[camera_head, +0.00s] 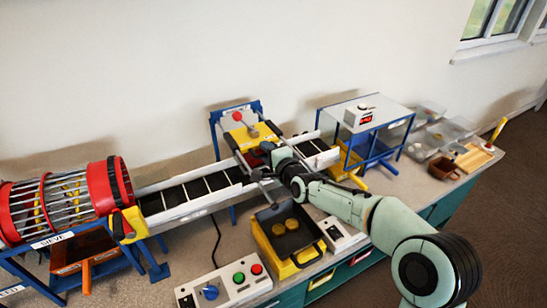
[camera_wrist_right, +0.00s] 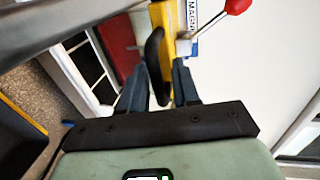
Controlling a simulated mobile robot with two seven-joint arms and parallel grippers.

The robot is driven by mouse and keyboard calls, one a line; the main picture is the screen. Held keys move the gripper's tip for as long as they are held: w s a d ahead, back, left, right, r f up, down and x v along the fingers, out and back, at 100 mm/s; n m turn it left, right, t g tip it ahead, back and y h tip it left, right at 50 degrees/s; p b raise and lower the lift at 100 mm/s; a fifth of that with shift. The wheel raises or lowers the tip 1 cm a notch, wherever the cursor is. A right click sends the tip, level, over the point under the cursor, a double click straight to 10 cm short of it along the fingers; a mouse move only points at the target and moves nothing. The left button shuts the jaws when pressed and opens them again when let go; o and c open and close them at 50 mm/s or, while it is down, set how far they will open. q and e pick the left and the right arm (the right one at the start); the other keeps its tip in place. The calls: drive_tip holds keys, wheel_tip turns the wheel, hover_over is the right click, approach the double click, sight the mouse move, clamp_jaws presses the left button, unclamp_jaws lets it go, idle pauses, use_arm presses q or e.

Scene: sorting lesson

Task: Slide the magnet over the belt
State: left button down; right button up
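The magnet unit has a yellow plate (camera_head: 242,134) under a blue frame (camera_head: 213,128) at the back of the belt (camera_head: 197,188). A lever with a red knob (camera_head: 237,116) stands on it. In the right wrist view the yellow plate (camera_wrist_right: 166,14) carries a label, a black curved handle (camera_wrist_right: 154,62) and the lever's grey hub (camera_wrist_right: 184,46). A red part (camera_wrist_right: 116,36) lies beside the plate. My right gripper (camera_head: 268,149) is at the plate's front edge. Its fingers (camera_wrist_right: 160,78) are apart, with the handle between or just beyond their tips; contact is unclear. My left gripper is out of view.
A red sieve drum (camera_head: 75,200) stands at the belt's left end. A black tray (camera_head: 285,232) with yellow pieces sits in front of the belt. A control box (camera_head: 228,288) is at the front.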

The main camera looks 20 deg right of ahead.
drive_tip(key=v, duration=1.3)
